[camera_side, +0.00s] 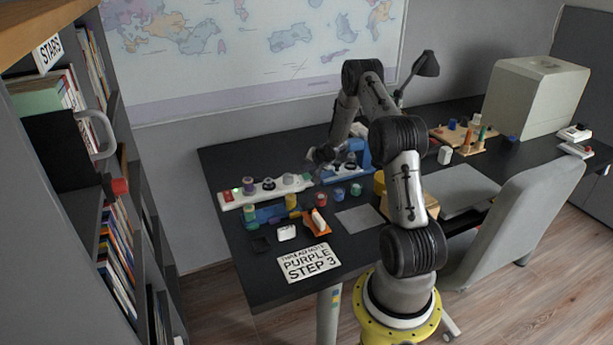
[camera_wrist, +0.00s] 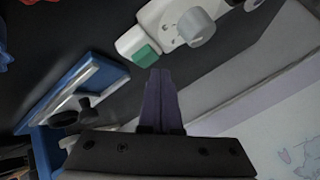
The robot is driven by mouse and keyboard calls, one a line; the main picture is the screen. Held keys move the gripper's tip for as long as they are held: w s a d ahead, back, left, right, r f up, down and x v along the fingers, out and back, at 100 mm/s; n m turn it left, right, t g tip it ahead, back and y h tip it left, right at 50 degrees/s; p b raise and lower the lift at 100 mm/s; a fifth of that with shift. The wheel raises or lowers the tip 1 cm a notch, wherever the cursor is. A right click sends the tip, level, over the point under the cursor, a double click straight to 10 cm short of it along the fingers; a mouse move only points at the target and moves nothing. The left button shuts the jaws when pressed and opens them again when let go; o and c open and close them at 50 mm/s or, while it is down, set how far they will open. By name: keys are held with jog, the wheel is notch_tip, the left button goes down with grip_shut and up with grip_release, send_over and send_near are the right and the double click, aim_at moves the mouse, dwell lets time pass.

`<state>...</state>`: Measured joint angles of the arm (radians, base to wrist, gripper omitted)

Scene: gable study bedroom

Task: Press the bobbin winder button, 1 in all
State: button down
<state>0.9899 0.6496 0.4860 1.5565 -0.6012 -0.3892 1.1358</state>
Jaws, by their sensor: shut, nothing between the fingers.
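A long white panel (camera_side: 262,190) with several round knobs lies along the back left of the black desk. In the wrist view, one end of the white panel (camera_wrist: 168,22) shows a grey knob (camera_wrist: 196,27) and a green block (camera_wrist: 147,56). My gripper (camera_side: 317,163) is above the desk by the panel's right end. Its dark fingers (camera_wrist: 160,75) are shut and empty, with their tips close to the green block; I cannot tell whether they touch. A blue-framed device (camera_side: 345,168) stands just right of the panel. No part is labelled as the bobbin winder button.
A wooden peg board (camera_side: 465,136) and a pale machine cover (camera_side: 535,95) are at the right. A map wall (camera_side: 245,45) bounds the back.

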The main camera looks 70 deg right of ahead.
aim_at(308, 177)
jog(key=shift+r, duration=2.55)
